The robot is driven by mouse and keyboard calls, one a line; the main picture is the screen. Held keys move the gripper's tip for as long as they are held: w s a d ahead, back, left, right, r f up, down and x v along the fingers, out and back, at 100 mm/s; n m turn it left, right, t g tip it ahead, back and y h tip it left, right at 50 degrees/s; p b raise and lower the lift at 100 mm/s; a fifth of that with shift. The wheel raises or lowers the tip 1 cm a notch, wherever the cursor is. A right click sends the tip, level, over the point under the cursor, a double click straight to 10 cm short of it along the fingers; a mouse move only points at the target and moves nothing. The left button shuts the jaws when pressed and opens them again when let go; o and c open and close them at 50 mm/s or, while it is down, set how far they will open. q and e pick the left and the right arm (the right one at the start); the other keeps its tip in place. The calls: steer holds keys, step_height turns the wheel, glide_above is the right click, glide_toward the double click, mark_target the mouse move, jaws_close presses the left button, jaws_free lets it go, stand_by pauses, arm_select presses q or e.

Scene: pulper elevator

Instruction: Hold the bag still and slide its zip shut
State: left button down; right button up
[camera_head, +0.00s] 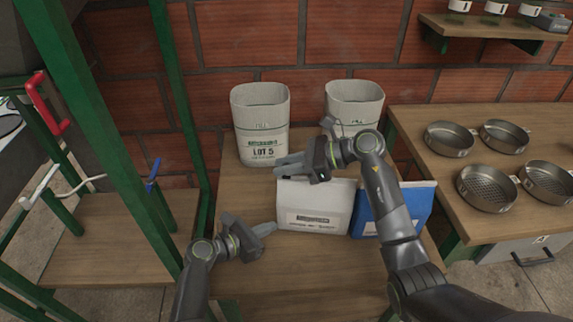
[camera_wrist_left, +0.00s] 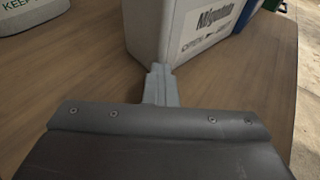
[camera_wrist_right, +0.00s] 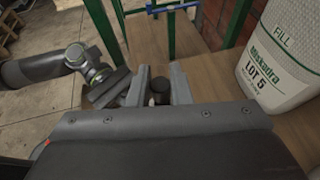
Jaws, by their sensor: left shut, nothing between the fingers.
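The white bag (camera_head: 314,207) with a printed label stands upright on the wooden table; its lower corner also shows in the left wrist view (camera_wrist_left: 150,30). My left gripper (camera_head: 272,228) is shut and empty, with its fingertips (camera_wrist_left: 160,72) at the bag's lower left corner; I cannot tell whether they touch it. My right gripper (camera_head: 280,166) is above the bag's top left end. Its fingers (camera_wrist_right: 160,75) are apart, and a small dark knob (camera_wrist_right: 159,92) shows between them. I cannot tell whether they press on it. The gripper and arm hide part of the bag's top edge.
A blue bag (camera_head: 405,215) stands right of the white one. Two pale sacks, one marked LOT 5 (camera_head: 262,130) and another (camera_head: 354,100), stand behind. A side table at right holds several round sieves (camera_head: 486,188). A green rack post (camera_head: 95,130) rises at left. The front table is clear.

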jaws_close()
steer(key=shift+s+d, duration=0.25)
steer(key=shift+d, duration=1.05)
steer(key=shift+s+d, duration=0.25)
steer(key=shift+d, duration=1)
steer(key=o, duration=0.7)
jaws_free()
steer(key=shift+a, duration=0.1)
steer(key=v, duration=1.2)
